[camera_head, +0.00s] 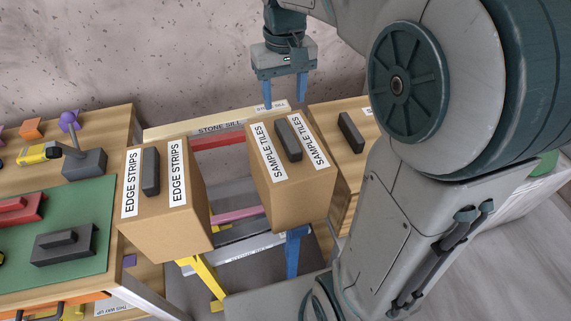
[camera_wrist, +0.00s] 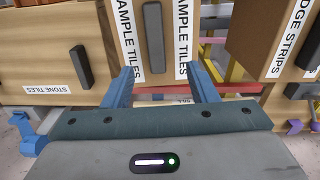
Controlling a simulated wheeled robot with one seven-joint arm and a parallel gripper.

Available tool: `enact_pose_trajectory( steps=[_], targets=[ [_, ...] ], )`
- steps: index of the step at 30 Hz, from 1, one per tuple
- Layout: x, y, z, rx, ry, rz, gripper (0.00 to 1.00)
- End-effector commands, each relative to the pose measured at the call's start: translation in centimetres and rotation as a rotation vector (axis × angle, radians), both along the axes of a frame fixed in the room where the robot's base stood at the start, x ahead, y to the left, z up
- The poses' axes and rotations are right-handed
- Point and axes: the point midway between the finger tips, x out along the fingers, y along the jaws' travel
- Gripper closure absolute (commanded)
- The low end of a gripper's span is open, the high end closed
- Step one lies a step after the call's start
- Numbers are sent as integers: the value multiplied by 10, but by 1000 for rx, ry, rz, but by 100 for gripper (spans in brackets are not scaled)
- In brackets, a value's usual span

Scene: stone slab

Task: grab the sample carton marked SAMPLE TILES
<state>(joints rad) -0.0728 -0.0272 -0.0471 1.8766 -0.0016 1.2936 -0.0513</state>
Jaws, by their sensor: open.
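The sample carton marked SAMPLE TILES (camera_head: 303,187) is a brown box with a dark grey handle (camera_head: 288,139) on top between two white labels. It stands in the middle of the head view, right of a similar carton marked EDGE STRIPS (camera_head: 152,222). My gripper (camera_head: 286,104) is open and empty, above and behind the SAMPLE TILES carton in the head view. In the wrist view the fingers (camera_wrist: 165,80) point toward the SAMPLE TILES carton (camera_wrist: 172,72), with its handle (camera_wrist: 154,38) between them in the picture, beyond the tips. I see no contact.
A wooden box marked STONE TILES (camera_wrist: 45,62) with a dark handle is at left in the wrist view. A stone sill (camera_head: 170,130) runs behind the cartons. A wooden bench (camera_head: 100,125) with a green mat (camera_head: 100,195) and tools is at left.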

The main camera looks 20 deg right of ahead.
Motion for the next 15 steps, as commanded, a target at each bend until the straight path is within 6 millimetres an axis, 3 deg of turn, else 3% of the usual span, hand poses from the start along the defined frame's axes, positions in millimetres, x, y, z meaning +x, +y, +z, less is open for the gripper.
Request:
enact_pose_trajectory(
  steps=[6,15],
  targets=[
    [-1,-1,-44,0,5,-2,47],
    [-1,-2,-69,0,2,-2,47]
  ],
)
